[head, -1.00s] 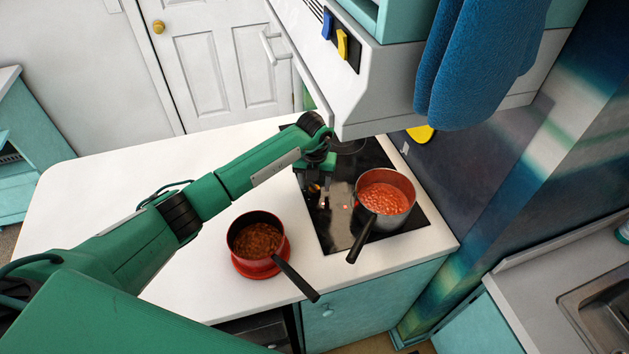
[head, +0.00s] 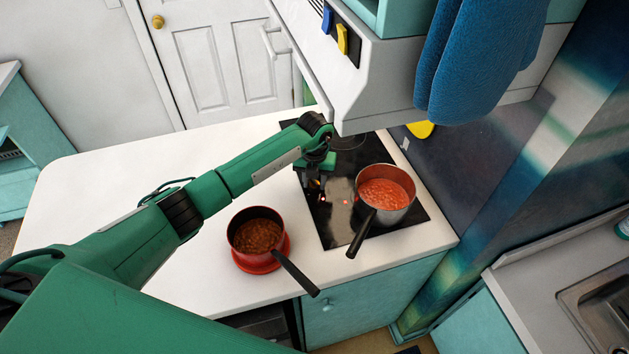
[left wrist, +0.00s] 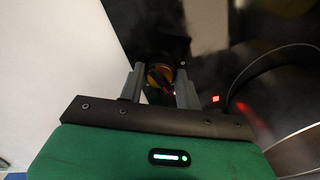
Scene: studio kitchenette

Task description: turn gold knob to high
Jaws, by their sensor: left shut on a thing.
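The gold knob (left wrist: 158,76) sits on the left edge of the black cooktop (head: 335,232). In the left wrist view it lies between the two grey fingers of my left gripper (left wrist: 160,86), which is shut on it. In the head view my left gripper (head: 314,186) reaches down to the cooktop's left side, and the knob is mostly hidden there. The knob's pointer setting is too small to read. Small red lights glow on the cooktop. My right gripper is not in view.
A steel pot of red food (head: 385,194) stands on the cooktop, right of my gripper. A red pan of brown food (head: 256,238) sits on a red trivet (head: 284,250) on the white counter (head: 100,190). A range hood (head: 385,85) and blue towel (head: 475,60) hang above.

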